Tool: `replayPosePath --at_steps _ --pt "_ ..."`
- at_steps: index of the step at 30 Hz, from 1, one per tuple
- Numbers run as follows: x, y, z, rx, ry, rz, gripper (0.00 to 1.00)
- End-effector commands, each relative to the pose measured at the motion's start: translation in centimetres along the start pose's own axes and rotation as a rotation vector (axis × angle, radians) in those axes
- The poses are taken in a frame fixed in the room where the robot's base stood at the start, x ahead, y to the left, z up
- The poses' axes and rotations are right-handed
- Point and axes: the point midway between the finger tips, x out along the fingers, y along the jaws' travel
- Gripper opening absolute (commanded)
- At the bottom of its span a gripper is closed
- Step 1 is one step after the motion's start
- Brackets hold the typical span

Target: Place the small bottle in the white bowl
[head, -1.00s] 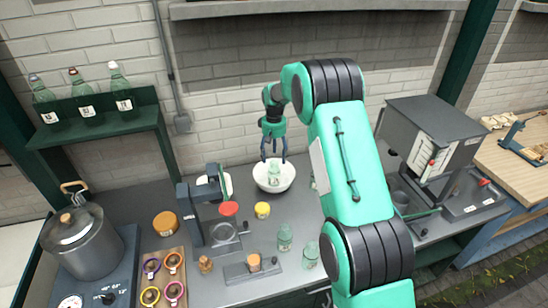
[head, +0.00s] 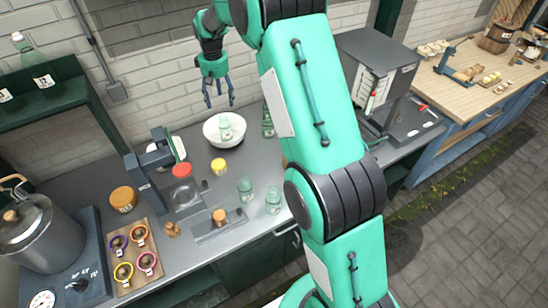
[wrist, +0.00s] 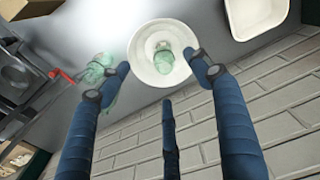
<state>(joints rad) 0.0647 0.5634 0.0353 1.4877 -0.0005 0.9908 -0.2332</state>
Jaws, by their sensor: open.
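The white bowl (head: 211,137) stands on the grey counter near the brick wall in the head view. A small pale green bottle (head: 225,129) is inside it, tilted against the bowl's inner wall. In the wrist view the bowl (wrist: 138,66) shows with the bottle (wrist: 168,62) lying in it. My gripper (head: 219,104) is open and empty, above the bowl and apart from the bottle. In the wrist view its blue fingers (wrist: 161,72) are spread wide.
Another green bottle (head: 268,122) stands right of the bowl. Glass jars (head: 246,188) stand at the counter's front. A grey machine (head: 375,75) is at right.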

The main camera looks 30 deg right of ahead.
Motion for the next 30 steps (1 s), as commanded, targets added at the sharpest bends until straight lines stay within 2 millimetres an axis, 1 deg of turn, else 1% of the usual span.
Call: replayPosePath --at_steps 1,3,8,15,20,24,30 --pt "-1.9 -0.4 0.9 0.003 0.013 0.003 0.64" --pt "-3.8 -0.8 2.0 0.009 0.026 0.006 0.64" --pt "-8.1 -1.9 4.9 0.021 0.058 0.012 0.64" --pt "-13.7 -3.5 9.9 0.041 0.105 0.020 0.64" --pt "-16.9 -4.7 13.5 0.053 0.136 0.024 0.64" --pt "-19.3 -5.6 16.9 0.064 0.164 0.027 0.64" --pt "-22.0 -7.0 21.8 0.080 0.204 0.031 0.64"
